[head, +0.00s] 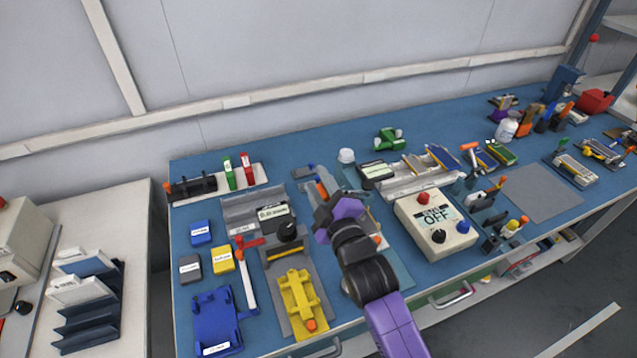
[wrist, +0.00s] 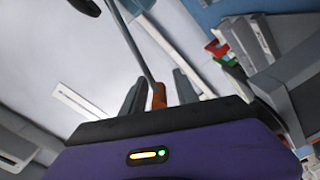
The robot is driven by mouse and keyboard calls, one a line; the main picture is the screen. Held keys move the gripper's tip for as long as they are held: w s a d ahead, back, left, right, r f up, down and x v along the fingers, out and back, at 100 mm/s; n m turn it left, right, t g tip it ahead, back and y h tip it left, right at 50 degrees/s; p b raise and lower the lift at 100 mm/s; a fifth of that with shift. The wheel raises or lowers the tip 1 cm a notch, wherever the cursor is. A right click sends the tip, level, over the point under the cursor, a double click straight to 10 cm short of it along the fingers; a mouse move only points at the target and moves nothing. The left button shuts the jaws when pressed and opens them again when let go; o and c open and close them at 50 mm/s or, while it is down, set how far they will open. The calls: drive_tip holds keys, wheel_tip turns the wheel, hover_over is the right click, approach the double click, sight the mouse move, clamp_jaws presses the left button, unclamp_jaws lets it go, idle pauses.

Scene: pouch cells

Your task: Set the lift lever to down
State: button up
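My gripper (head: 326,204) is above the middle of the bench, its purple body hiding part of what is behind and below it. An orange-handled piece (head: 322,189) shows beside its fingers. In the wrist view, my gripper's two dark fingers (wrist: 159,82) stand apart. An orange-brown piece (wrist: 158,97) shows between them, with a gap seen on both sides; contact cannot be told. A thin grey rod (wrist: 135,45) runs up from there. No lift lever label is readable.
A control box (head: 436,222) reading OFF stands to the right. Red and green upright pieces (head: 238,172) stand behind. A bare grey mat (head: 540,192) lies to the right.

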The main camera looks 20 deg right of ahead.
clamp_jaws()
idle(1.3)
